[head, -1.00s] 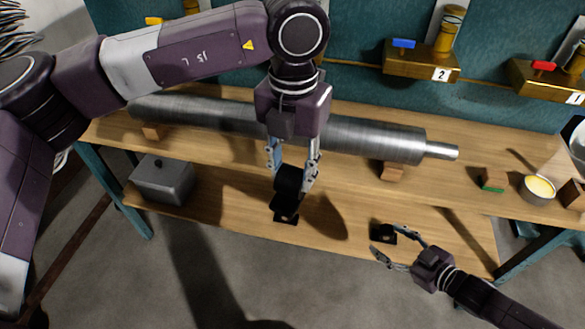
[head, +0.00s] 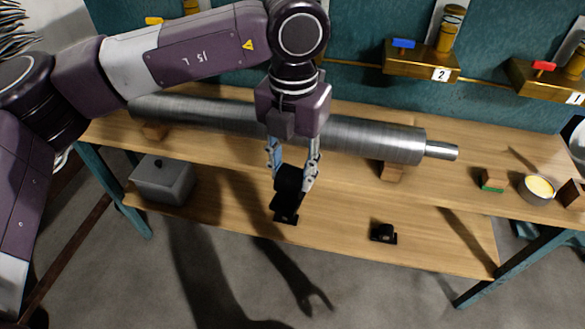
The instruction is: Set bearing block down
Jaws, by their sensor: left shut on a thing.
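My left gripper (head: 292,172) points down in the middle of the head view and is shut on a black bearing block (head: 286,208). The block's flat foot is low, at the lower wooden shelf (head: 340,228); I cannot tell whether it touches the wood. The fingers hide part of its upper half. A second black bearing block (head: 384,233) sits upright on the lower shelf to the right, near the front edge. My right gripper is out of view.
A long grey steel roll (head: 365,138) lies on wooden blocks (head: 391,171) on the upper shelf, behind my left gripper. A grey lidded box (head: 163,181) stands at the lower shelf's left end. A yellow-filled tin (head: 538,189) stands at right. The shelf between the two bearing blocks is clear.

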